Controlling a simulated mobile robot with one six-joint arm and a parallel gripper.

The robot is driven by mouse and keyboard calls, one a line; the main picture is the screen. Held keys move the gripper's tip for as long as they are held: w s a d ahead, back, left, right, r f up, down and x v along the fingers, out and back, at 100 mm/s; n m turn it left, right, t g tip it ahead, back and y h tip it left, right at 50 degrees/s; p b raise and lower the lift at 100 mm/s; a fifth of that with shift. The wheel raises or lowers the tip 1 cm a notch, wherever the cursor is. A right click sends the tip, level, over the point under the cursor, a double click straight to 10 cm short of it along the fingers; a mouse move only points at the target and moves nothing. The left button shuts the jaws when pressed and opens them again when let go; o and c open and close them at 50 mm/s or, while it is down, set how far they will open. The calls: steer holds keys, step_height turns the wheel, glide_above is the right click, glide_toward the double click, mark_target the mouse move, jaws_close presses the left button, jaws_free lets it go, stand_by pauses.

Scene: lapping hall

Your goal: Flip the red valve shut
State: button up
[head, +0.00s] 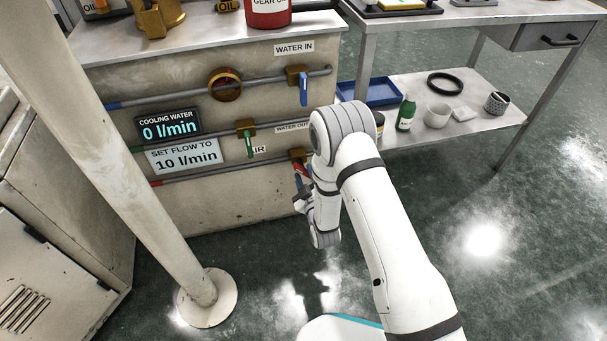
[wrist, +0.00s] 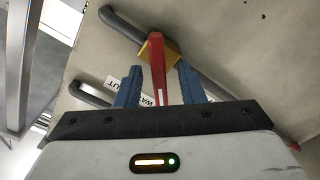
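The red valve lever (head: 300,170) hangs down from its brass body (head: 298,155) on the lowest pipe of the cabinet front, at an angle to the pipe. My gripper (head: 301,196) is at this lever, partly hidden by my own arm. In the wrist view, the red lever (wrist: 158,70) lies between the two blue fingers of my gripper (wrist: 158,88), with a visible gap on each side. The fingers are open around it and do not appear to touch it. The brass body (wrist: 152,48) sits just beyond the fingertips.
A blue lever (head: 304,90) and a green lever (head: 249,146) hang on the pipes above. The display (head: 168,126) reads 0 l/min; a sign (head: 185,155) says 10 l/min. A slanted post (head: 130,170) stands left. A shelf (head: 470,130) with a green bottle (head: 406,113) is right.

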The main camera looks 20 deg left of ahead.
steer(key=shift+x, duration=1.05)
steer(key=shift+c, duration=0.2)
jaws_close()
